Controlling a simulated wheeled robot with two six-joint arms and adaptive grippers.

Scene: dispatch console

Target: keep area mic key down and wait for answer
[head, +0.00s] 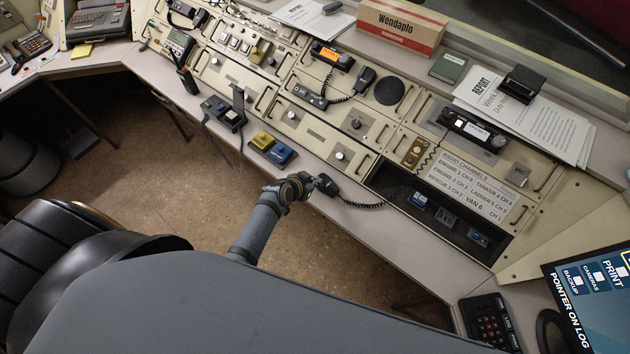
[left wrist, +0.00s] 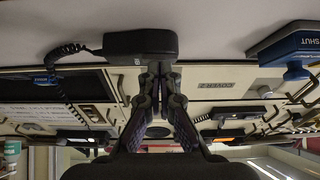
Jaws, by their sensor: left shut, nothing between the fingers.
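A black hand mic (head: 326,185) lies at the front edge of the console, with a coiled cord (head: 360,203) running right from it. It also shows in the left wrist view (left wrist: 140,45), where its small label is too small to read. My left gripper (head: 308,186) is shut and empty, with its fingertips at the mic's end. In the left wrist view the closed fingertips (left wrist: 157,70) meet the mic's edge. They appear to touch it, but I cannot tell whether a key is pressed down. My right gripper is not in view.
A yellow unit (head: 262,140) and a blue unit (head: 281,154) sit left of the mic. Another black mic (head: 364,78) is farther back. A dark recess (head: 400,190) with small blue units lies to the right. A screen (head: 595,300) stands at the lower right.

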